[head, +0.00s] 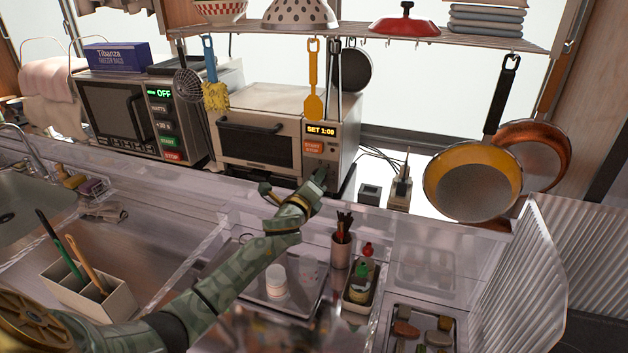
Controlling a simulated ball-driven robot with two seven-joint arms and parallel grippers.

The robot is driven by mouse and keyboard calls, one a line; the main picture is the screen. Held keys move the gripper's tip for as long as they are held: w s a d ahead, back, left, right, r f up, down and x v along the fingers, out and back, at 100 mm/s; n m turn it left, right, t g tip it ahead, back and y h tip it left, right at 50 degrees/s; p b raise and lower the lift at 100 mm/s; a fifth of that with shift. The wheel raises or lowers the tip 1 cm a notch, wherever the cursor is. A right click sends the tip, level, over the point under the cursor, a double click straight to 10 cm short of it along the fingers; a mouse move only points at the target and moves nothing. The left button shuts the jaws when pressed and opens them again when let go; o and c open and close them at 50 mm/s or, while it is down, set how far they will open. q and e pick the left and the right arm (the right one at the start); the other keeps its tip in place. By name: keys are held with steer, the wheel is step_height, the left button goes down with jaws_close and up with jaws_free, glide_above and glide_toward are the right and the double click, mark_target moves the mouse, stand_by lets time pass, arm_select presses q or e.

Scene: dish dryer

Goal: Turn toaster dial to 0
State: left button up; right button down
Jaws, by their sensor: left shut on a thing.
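The toaster (262,125) is a silver oven with a dark glass door and handle, on the back counter. Its display (321,130) reads "SET 1:00", above an orange start/stop button (313,147). My left arm reaches from the bottom left across the counter. My left gripper (319,178) is at the lower right of the toaster's front panel, shut on the dial there. The gripper hides the dial, so its pointer and marks cannot be read. My right gripper is not in view.
A microwave (125,112) stands left of the toaster. A yellow spatula (313,85), a whisk and a brush hang in front from the shelf (400,40). Pans (470,185) hang at the right. A utensil cup (341,247) and bottles stand below the gripper.

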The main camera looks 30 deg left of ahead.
arm_select(q)
steer(key=shift+a+f+n+p, duration=0.1)
steer(key=shift+n+p, duration=0.25)
steer(key=shift+n, duration=1.5)
steer(key=shift+f+n+p, duration=0.1)
steer(key=shift+n+p, duration=0.2)
steer(key=shift+n, duration=1.55)
steer(key=o, duration=1)
steer(key=p+v, duration=0.1)
steer(key=v, duration=1.5)
steer(key=shift+s+p, duration=0.15)
steer(key=shift+p, duration=0.2)
